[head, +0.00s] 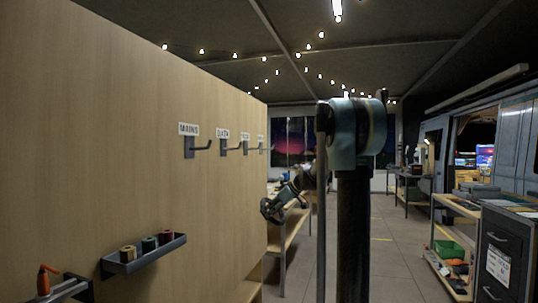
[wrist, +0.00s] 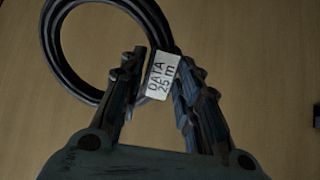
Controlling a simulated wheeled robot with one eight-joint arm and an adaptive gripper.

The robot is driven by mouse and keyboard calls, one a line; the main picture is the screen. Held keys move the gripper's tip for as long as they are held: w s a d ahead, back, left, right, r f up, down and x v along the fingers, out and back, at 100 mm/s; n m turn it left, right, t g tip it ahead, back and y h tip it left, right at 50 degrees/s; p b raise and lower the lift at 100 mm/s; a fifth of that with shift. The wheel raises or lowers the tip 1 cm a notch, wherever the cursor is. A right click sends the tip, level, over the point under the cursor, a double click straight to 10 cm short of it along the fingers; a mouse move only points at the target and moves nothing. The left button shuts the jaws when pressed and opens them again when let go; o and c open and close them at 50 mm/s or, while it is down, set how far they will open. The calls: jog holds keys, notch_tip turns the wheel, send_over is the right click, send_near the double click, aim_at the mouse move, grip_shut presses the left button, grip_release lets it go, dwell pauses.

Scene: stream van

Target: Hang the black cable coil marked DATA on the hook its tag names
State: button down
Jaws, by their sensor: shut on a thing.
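The black cable coil (wrist: 57,50) shows in the wrist view, a ring of several turns with a white tag (wrist: 160,75) reading "DATA 25 m". My gripper (wrist: 162,62) is shut on the coil, with the tag between its fingers. In the head view my gripper (head: 272,210) is beyond the panel's far end; the coil is hard to make out there. On the wooden panel, the hook (head: 229,147) under the label DATA (head: 223,134) is second from the near end and looks empty. The MAINS hook (head: 197,147) is nearer and also empty.
Two more labelled hooks (head: 246,148) follow farther along the panel; their labels are too small to read. A small shelf (head: 150,258) with coloured rolls juts out below the hooks. A bench (head: 290,236) stands behind my gripper. Cabinets (head: 506,255) line the right; the middle floor is clear.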

jog(key=s+a+r+n+t+y, duration=0.1)
jog(key=s+r+y, duration=0.3)
jog(key=r, duration=0.9)
jog(key=s+a+r+n+y, duration=0.1)
jog(key=r+y, duration=0.4)
jog(key=r, duration=0.9)
jog(key=f+x, duration=0.3)
jog(key=x, duration=1.3)
jog(key=shift+a+f, duration=0.15)
jog(key=shift+a, duration=0.05)
jog(key=shift+s, duration=0.15)
jog(key=c, duration=1.2)
grip_release()
jog(key=shift+o, duration=0.2)
